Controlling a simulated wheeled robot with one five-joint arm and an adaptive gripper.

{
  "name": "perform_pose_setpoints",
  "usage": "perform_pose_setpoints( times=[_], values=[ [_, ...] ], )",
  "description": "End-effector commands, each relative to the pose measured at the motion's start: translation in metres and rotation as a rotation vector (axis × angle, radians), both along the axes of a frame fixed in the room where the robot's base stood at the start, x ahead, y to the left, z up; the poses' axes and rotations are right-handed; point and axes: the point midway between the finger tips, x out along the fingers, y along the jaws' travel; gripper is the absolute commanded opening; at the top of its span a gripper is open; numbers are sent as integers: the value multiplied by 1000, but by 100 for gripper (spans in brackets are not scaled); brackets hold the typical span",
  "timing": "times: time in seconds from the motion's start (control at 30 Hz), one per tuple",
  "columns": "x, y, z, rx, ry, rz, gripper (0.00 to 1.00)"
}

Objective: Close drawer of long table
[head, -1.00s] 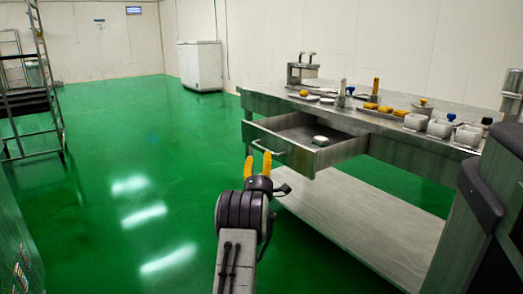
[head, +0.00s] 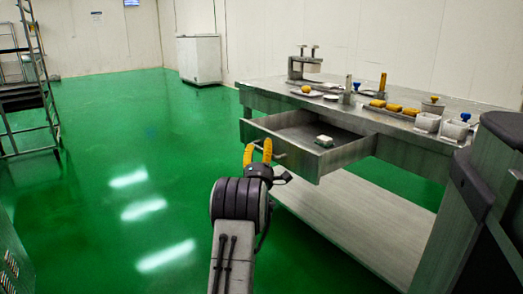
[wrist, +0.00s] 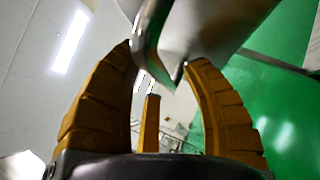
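The long metal table (head: 450,106) stands at the right in the head view. Its drawer (head: 340,153) is pulled out at the left end, with a small white item (head: 323,141) inside. The drawer's handle (head: 279,153) is on its front face, partly hidden by my gripper (head: 258,150). My yellow fingers are apart and right at the handle. In the wrist view, my gripper (wrist: 160,65) has its fingertips on either side of a shiny metal bar, seemingly the handle (wrist: 150,35). I cannot tell whether they touch it.
A dark-edged grey machine (head: 465,205) stands close at the right. A lower shelf (head: 350,225) runs under the table. Bowls, trays and yellow items stand on the tabletop. A rack with a ladder (head: 30,90) is at the far left. The green floor is clear left of the table.

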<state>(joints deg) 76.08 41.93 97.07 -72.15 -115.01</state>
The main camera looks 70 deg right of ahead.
Motion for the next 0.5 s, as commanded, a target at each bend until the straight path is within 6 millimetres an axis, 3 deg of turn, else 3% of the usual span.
perform_pose_setpoints(
  times=[0.5],
  values=[
    [0,0,0,-1,0,0,0]
  ],
)
